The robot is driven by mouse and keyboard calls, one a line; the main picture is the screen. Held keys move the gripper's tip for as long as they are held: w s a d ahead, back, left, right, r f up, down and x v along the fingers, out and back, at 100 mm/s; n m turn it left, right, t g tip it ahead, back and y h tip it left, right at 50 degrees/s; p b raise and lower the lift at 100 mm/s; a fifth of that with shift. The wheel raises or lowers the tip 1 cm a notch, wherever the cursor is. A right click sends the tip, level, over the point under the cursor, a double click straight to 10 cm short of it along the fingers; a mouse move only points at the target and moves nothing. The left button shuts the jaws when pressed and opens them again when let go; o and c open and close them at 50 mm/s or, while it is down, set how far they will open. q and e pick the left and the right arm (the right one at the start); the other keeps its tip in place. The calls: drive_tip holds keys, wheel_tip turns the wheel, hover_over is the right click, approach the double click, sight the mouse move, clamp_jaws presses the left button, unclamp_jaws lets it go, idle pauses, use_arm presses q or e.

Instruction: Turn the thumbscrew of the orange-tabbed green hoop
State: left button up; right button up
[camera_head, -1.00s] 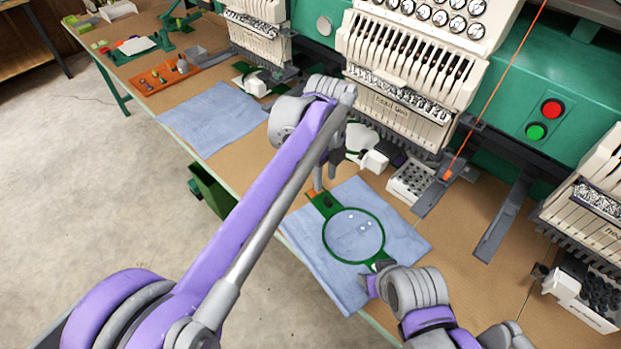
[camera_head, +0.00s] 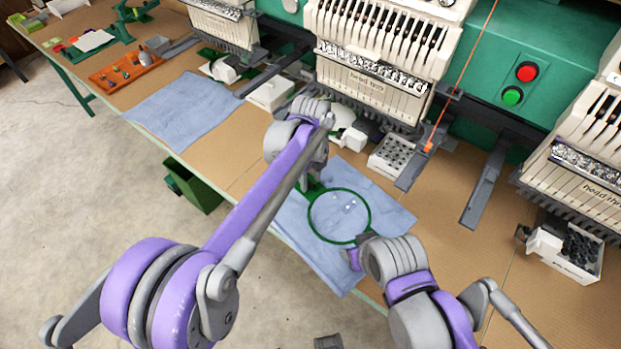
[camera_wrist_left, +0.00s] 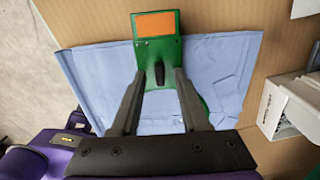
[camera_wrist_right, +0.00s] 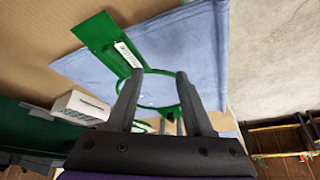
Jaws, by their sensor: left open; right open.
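The green hoop (camera_head: 312,222) lies flat on a blue cloth (camera_head: 388,205). In the left wrist view its green tab with an orange patch (camera_wrist_left: 155,24) points away from me. A dark thumbscrew (camera_wrist_left: 160,73) stands out below that patch. My left gripper (camera_wrist_left: 160,76) is open, with one fingertip on each side of the thumbscrew and visible gaps. In the head view my left gripper (camera_head: 307,183) largely hides this tab. My right gripper (camera_wrist_right: 157,74) is open near the hoop's opposite side, where a green tab with a white label (camera_wrist_right: 129,54) shows; nothing is between its fingers.
Embroidery machine heads (camera_head: 375,75) stand behind the cloth. A white box with several holes (camera_head: 391,154) and a grey machine arm (camera_head: 482,190) are to the right. Another blue cloth (camera_head: 185,108) lies left, and a green bin (camera_head: 195,187) hangs at the table's front edge.

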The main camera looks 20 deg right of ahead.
use_arm(q)
drive_tip(key=shift+f, duration=0.15)
clamp_jaws()
